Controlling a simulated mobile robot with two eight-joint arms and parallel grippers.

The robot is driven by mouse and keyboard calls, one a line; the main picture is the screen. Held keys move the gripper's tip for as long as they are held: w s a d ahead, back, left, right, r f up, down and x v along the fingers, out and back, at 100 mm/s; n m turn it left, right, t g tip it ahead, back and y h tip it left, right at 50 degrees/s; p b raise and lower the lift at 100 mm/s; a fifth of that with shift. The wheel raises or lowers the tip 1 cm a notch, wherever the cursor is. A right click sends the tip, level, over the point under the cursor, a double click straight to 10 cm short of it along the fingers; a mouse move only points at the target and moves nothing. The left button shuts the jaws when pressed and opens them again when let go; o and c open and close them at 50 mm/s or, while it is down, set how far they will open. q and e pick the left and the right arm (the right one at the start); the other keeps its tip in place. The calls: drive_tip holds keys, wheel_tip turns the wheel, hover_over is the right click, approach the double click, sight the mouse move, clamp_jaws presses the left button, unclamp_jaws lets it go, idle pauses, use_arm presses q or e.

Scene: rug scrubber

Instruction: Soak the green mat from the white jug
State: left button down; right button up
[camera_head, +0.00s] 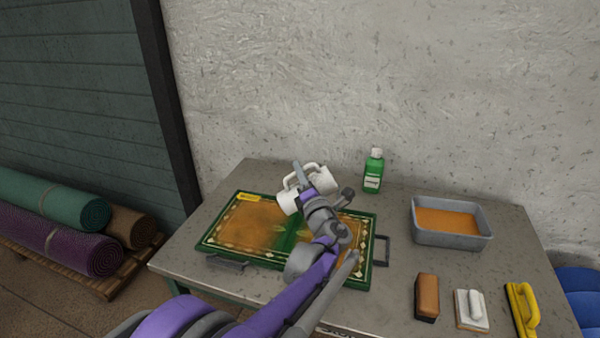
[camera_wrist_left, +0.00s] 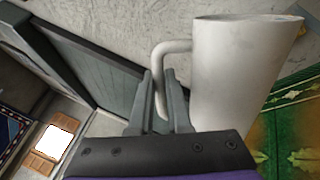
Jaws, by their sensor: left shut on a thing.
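The green mat (camera_head: 222,238) lies on the table with a patterned border, a yellow tag in its far left corner and orange-brown areas over its middle. Its green and orange surface also shows at the right of the left wrist view (camera_wrist_left: 298,128). The white jug (camera_head: 322,181) is held above the mat's far part and looks tilted in the head view. My left gripper (camera_head: 297,176) is shut on the jug's handle; its fingers (camera_wrist_left: 160,98) straddle the handle beside the jug body (camera_wrist_left: 232,75). No liquid stream shows. My right gripper is not in view.
A green bottle (camera_head: 374,171) stands behind the mat. A grey tub (camera_head: 480,241) of orange liquid sits at the right. A brown block (camera_head: 427,297), a white-handled scrubber (camera_head: 471,309) and a yellow brush (camera_head: 522,310) lie in front of it. Rolled rugs (camera_head: 62,200) are left.

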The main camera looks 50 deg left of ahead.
use_arm(q)
drive_tip(key=shift+w+d+m, duration=0.1)
drive_tip(key=shift+m, duration=0.2)
drive_tip(key=n, duration=0.3)
drive_tip(key=shift+s+a+r+g+p, duration=0.15)
drive_tip(key=shift+s+a+g+p, duration=0.15)
drive_tip(key=shift+s+p, duration=0.1)
drive_tip(key=n, duration=0.1)
drive_tip(key=n+p, duration=0.1)
drive_tip(key=n, duration=0.1)
drive_tip(key=shift+s+a+n, duration=0.2)
drive_tip(key=shift+s+n, duration=0.1)
drive_tip(key=shift+s, duration=0.1)
wheel_tip(320, 180, down, 2)
drive_tip(key=n, duration=0.2)
drive_tip(key=n+g, duration=0.1)
drive_tip(key=n, duration=0.1)
drive_tip(key=shift+w+d+h, duration=0.1)
drive_tip(key=shift+w+h, duration=0.05)
drive_tip(key=shift+h, duration=0.15)
drive_tip(key=shift+f, duration=0.2)
